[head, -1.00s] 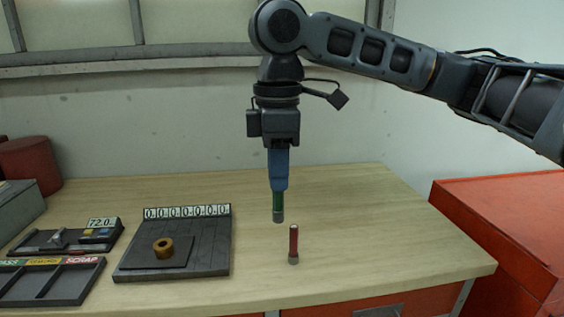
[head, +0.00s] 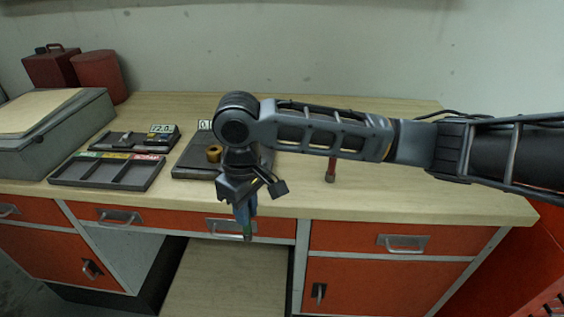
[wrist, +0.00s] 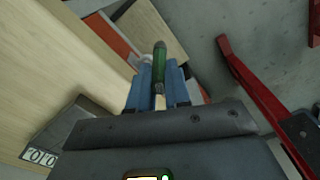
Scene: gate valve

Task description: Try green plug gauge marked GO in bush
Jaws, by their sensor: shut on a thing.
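The green plug gauge (wrist: 158,65) is held between the blue fingers of my gripper (wrist: 158,88) in the wrist view. In the head view my gripper (head: 245,218) hangs in front of the bench's front edge, and the green gauge's lower end (head: 247,236) shows below the fingers. The brass bush (head: 214,153) sits on a dark grey plate (head: 190,168) on the bench, behind and left of my gripper. My arm covers part of that plate. The GO marking cannot be read.
A red-handled gauge (head: 331,170) stands on the bench to the right, partly behind my arm. A sorting tray (head: 107,187) with coloured labels and a small display unit (head: 163,130) lie left. Drawers with handles (head: 403,243) line the bench front. Clear bench top lies right.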

